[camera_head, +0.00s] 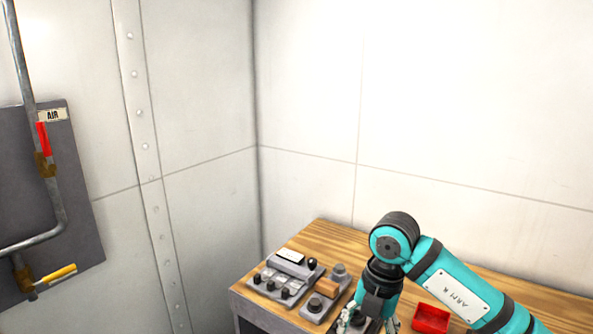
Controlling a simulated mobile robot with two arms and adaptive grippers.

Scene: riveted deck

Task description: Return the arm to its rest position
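My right arm (455,287), teal and black with a white label reading "ARM R", comes in from the lower right and bends down at a black-capped joint over the wooden bench. My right gripper (367,322) points down at the bottom edge of the view, over the bench and just right of the grey control boxes. Its fingertips are cut off by the frame, so I cannot tell whether it is open or shut. My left arm and gripper are not in view.
The wooden bench (335,240) stands in the corner. A grey panel (75,215) with a pipe, red lever and yellow lever is on the left wall.

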